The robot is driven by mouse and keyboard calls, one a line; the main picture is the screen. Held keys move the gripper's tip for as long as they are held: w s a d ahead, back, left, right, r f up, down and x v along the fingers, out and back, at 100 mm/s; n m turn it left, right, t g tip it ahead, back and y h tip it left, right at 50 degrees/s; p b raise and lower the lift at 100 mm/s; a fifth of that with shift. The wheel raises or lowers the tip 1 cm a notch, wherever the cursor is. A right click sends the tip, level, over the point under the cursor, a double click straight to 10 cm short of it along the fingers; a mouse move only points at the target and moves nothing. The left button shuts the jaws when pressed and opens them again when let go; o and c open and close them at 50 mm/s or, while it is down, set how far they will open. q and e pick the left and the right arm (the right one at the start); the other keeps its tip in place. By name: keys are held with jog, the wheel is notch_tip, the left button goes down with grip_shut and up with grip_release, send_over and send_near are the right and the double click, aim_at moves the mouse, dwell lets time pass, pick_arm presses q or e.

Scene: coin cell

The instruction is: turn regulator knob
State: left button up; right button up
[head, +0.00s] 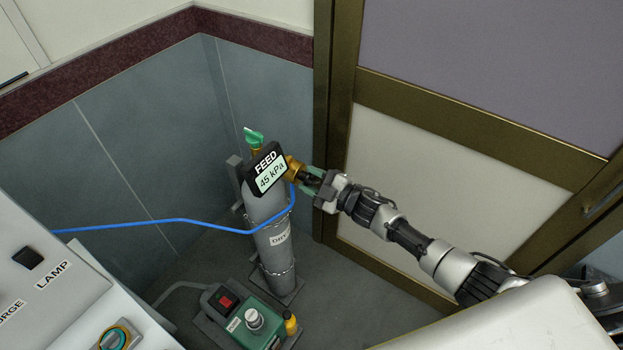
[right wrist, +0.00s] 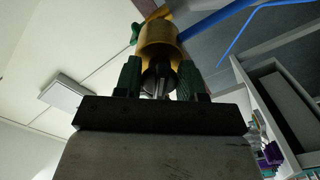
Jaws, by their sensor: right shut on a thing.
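The grey gas cylinder (head: 273,247) stands upright in the corner, with a green valve handle (head: 254,137) on top. A black display (head: 264,169) on it reads FEED 45 kPa. The brass regulator (head: 293,168) sticks out to the right of the display. My right gripper (head: 314,181) is at the end of the regulator, shut on its dark knob. In the right wrist view the green fingers sit on both sides of the dark knob (right wrist: 158,80), below the brass body (right wrist: 158,42). The fingers hide part of the knob. My left gripper is not in view.
A blue hose (head: 180,220) runs from the regulator to the left. A green pump (head: 255,320) with a red switch stands on the floor in front of the cylinder. A white panel (head: 50,270) is at the left. A framed door (head: 430,160) is close behind my right arm.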

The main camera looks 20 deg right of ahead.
jog(key=shift+f, duration=0.1)
jog(key=o, duration=0.9)
jog(key=shift+c, duration=0.2)
jog(key=b+v, duration=0.2)
jog(key=v, duration=0.8)
jog(key=shift+s+d, duration=0.3)
